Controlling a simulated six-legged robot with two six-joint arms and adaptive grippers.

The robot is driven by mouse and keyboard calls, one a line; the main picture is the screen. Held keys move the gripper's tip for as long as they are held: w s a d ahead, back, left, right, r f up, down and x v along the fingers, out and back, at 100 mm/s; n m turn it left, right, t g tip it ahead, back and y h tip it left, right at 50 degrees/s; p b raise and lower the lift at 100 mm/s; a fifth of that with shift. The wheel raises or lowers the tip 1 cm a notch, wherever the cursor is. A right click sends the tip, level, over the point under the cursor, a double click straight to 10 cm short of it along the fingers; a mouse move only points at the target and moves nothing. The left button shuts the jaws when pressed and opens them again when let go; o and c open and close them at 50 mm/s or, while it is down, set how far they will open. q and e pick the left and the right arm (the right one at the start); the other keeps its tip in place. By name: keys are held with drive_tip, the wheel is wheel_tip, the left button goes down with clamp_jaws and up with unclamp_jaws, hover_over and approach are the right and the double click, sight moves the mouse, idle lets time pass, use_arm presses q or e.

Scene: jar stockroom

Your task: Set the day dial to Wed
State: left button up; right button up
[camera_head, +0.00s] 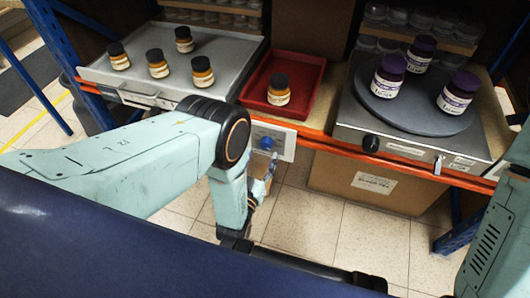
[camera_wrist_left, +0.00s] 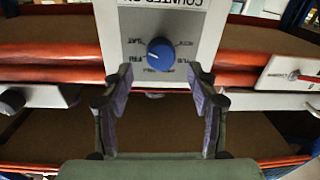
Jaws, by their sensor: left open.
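The day dial is a round blue knob (camera_head: 267,143) on a white panel (camera_head: 287,140) at the front rail of the shelf. In the left wrist view the blue knob (camera_wrist_left: 160,54) sits on the white panel (camera_wrist_left: 196,20) with day labels around it, seen upside down. A pale mark on the knob points left in that view, on the side of SAT and FRI; the exact setting is hard to read. My left gripper (camera_head: 270,170) is below the knob in the head view. In the wrist view its open fingers (camera_wrist_left: 160,76) stand either side just short of the knob, apart from it. My right gripper is out of view.
Above the panel stand a grey tray (camera_head: 215,73) with several amber jars, a red tray (camera_head: 313,75) with one amber jar (camera_head: 279,90), and a dark turntable (camera_head: 408,110) with purple-lidded jars. A black knob (camera_head: 371,143) is to the right. A cardboard box (camera_head: 335,180) sits below.

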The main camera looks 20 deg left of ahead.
sight(265, 146)
use_arm(q)
drive_tip(key=shift+w+a+b, duration=0.1)
drive_tip(key=shift+w+b, duration=0.4)
drive_tip(key=shift+w, duration=1.3)
drive_tip(key=c, duration=1.2)
